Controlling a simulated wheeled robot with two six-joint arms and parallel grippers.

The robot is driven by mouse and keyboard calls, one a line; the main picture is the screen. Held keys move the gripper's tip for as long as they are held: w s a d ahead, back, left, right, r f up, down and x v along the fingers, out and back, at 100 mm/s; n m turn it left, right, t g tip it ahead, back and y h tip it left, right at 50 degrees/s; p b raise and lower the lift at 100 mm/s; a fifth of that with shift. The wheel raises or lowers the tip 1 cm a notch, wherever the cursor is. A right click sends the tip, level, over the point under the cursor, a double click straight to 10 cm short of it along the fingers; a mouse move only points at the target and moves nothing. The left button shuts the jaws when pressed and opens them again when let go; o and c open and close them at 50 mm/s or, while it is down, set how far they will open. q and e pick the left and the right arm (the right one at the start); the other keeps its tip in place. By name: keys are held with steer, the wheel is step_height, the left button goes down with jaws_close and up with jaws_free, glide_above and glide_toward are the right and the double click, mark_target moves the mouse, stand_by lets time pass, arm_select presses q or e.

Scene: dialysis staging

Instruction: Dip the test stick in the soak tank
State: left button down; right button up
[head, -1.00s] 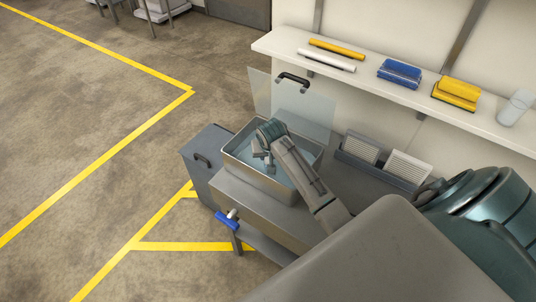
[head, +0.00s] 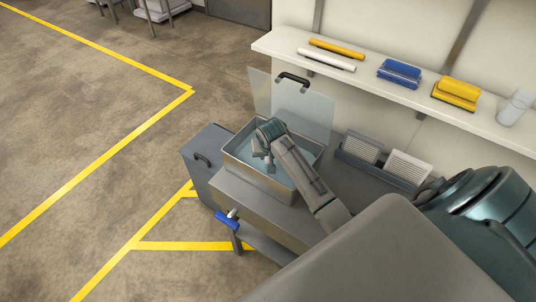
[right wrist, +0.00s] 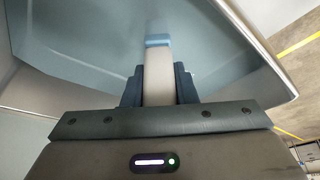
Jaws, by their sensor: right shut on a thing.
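The soak tank (head: 233,160) is an open metal basin with bluish liquid, at the middle of the head view. My right gripper (head: 270,164) is over the tank's opening, pointing down into it. In the right wrist view my right gripper (right wrist: 159,88) is shut on the test stick (right wrist: 158,75), a pale flat strip with a blue far end. The blue end lies against the bluish inside of the tank (right wrist: 70,60); I cannot tell whether it touches the liquid. In the head view the stick is too small to make out. My left gripper is not in view.
A clear lid with a black handle (head: 294,78) stands raised behind the tank. A blue-handled valve (head: 228,219) sticks out at the front. A rack with white slatted pieces (head: 408,168) stands to the right. A wall shelf (head: 290,45) holds several items.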

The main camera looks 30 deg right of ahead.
steer(key=shift+r+p, duration=2.25)
steer(key=shift+r, duration=5.2)
